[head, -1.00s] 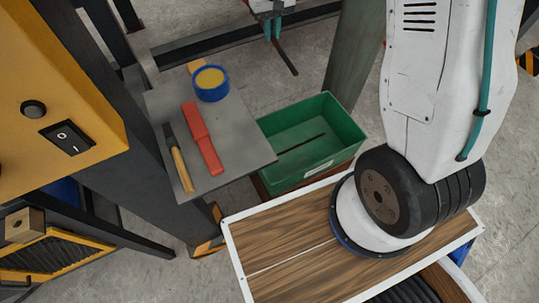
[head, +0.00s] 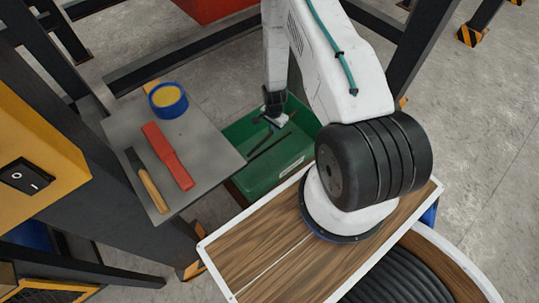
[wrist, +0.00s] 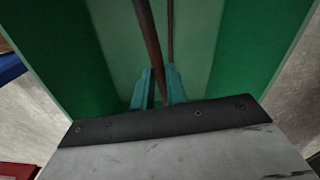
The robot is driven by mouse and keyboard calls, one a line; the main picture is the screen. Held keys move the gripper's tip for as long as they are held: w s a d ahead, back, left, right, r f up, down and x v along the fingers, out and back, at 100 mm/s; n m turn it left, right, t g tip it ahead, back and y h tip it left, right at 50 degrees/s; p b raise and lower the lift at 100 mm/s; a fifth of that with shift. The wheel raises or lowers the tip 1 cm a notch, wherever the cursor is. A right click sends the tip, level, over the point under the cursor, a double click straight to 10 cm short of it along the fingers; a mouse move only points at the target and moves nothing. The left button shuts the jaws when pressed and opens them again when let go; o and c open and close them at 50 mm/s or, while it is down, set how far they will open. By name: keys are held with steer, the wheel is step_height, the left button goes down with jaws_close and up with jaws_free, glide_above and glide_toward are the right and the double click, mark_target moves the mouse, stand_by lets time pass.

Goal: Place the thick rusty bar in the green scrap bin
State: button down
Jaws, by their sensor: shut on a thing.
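The thick rusty bar (wrist: 151,42) is between the two teal fingers of my gripper (wrist: 158,88) in the wrist view, and the gripper is shut on it. The bar extends away from the fingers over the bin floor. The green scrap bin (head: 293,176) stands between the grey shelf and the wooden-topped box in the head view. My gripper (head: 269,119) is over the far part of its opening, pointing down. Its fingertips are small and partly hidden there. Whether the held bar touches the bin floor is unclear.
A thinner dark bar (head: 272,145) lies in the bin. The grey shelf (head: 205,130) on the left carries a blue and yellow roll (head: 167,100), a red object (head: 166,156) and a wooden-handled tool (head: 147,181). Dark frame beams stand behind.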

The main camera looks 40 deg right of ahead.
steer(key=s+f+m, duration=0.2)
steer(key=s+f, duration=0.2)
steer(key=f, duration=0.1)
glide_above(279, 155)
step_height(279, 155, down, 4)
steer(key=shift+f, duration=2.8)
steer(key=c, duration=1.4)
jaws_free()
steer(key=shift+f, duration=0.1)
